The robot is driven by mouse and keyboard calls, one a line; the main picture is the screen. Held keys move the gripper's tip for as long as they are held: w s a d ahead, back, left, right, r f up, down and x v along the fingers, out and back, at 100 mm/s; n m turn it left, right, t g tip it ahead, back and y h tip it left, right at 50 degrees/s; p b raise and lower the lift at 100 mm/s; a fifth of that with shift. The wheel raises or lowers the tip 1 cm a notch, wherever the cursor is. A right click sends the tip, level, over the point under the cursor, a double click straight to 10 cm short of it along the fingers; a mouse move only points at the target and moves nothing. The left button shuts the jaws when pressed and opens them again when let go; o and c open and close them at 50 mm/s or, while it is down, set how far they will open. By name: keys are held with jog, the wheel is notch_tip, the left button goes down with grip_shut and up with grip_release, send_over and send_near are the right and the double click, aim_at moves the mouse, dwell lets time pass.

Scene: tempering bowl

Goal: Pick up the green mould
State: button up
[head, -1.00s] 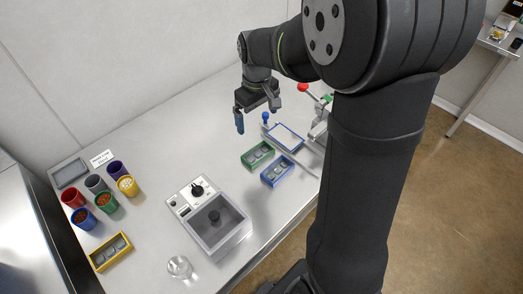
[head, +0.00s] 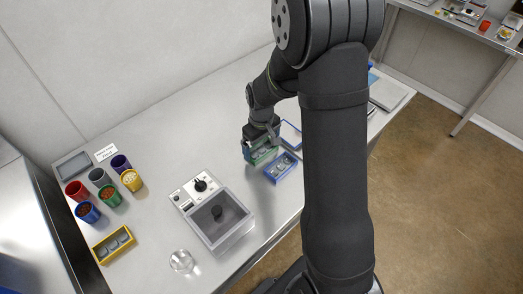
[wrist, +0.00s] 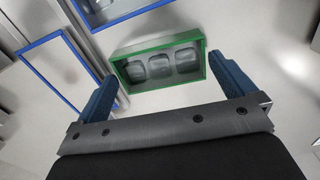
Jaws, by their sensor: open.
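The green mould (head: 266,156) is a small rectangular tray with a green rim and several grey cavities, lying on the steel table. In the wrist view the green mould (wrist: 160,67) lies between and just beyond the two blue fingertips, with a finger on either side. My gripper (wrist: 168,85) is open and empty, pointing down at the mould. In the head view my gripper (head: 259,144) partly covers the mould. I cannot tell whether the fingers touch it.
The blue mould (head: 280,168) stands close beside the green one. A blue-framed panel (head: 291,133) lies just behind. A machine with a square basin (head: 219,214), a glass (head: 181,261), a yellow mould (head: 113,244) and several coloured cups (head: 110,196) stand to the left.

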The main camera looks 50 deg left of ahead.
jog(key=shift+f, duration=0.55)
jog(key=c, duration=0.6)
jog(key=shift+r, duration=0.1)
jog(key=shift+c, duration=0.2)
